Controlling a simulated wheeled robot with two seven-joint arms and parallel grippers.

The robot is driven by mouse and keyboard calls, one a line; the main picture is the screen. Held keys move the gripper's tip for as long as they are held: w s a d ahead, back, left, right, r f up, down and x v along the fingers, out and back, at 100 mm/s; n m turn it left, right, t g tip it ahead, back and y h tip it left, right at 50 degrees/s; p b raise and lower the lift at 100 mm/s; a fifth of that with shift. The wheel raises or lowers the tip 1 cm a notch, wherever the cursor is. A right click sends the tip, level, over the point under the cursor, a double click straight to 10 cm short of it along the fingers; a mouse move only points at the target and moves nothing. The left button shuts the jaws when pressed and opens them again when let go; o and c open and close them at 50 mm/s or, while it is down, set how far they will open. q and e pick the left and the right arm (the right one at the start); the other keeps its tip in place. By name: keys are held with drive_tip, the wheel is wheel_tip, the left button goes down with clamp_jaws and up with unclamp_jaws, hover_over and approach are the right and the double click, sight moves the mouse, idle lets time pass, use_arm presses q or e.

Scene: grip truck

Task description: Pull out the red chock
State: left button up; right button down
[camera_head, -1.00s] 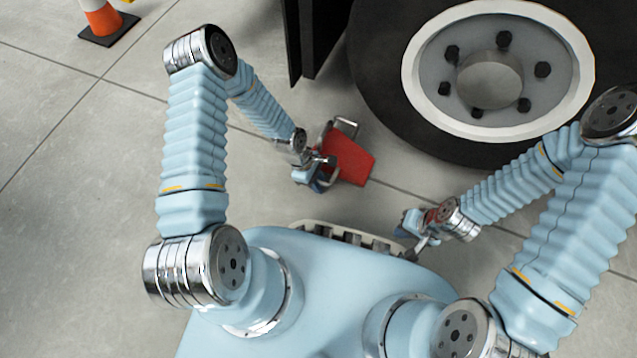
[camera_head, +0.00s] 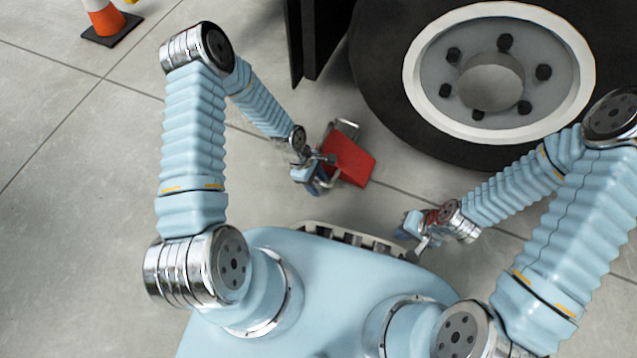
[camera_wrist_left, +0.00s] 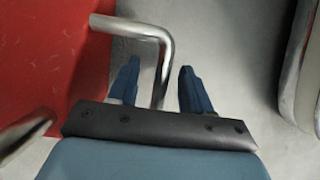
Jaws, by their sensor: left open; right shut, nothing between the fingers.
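The red chock (camera_head: 350,160) lies on the floor in front of the big tyre, with a visible gap between them. It has metal handles, one at its far side and one toward my left gripper. In the left wrist view the red chock (camera_wrist_left: 50,60) fills the left side, and its bent metal handle (camera_wrist_left: 150,32) reaches between the fingers. My left gripper (camera_head: 322,172) is open beside the chock, its fingers (camera_wrist_left: 160,85) on either side of the handle bar. My right gripper (camera_head: 420,247) is shut and empty, low at the right, away from the chock.
The truck wheel (camera_head: 495,80) with its dark tyre stands behind and to the right. A dark panel (camera_head: 325,40) hangs left of it. An orange and white cone (camera_head: 106,20) stands at the far left. The tiled floor (camera_head: 80,200) on the left is clear.

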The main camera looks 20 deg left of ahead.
use_arm(q)
drive_tip(key=p+v, duration=0.2)
drive_tip(key=v, duration=1)
drive_tip(key=shift+r+p, duration=0.2)
drive_tip(key=shift+p, duration=0.2)
use_arm(e)
wheel_tip(320, 180, up, 3)
drive_tip(key=shift+s+r, duration=0.1)
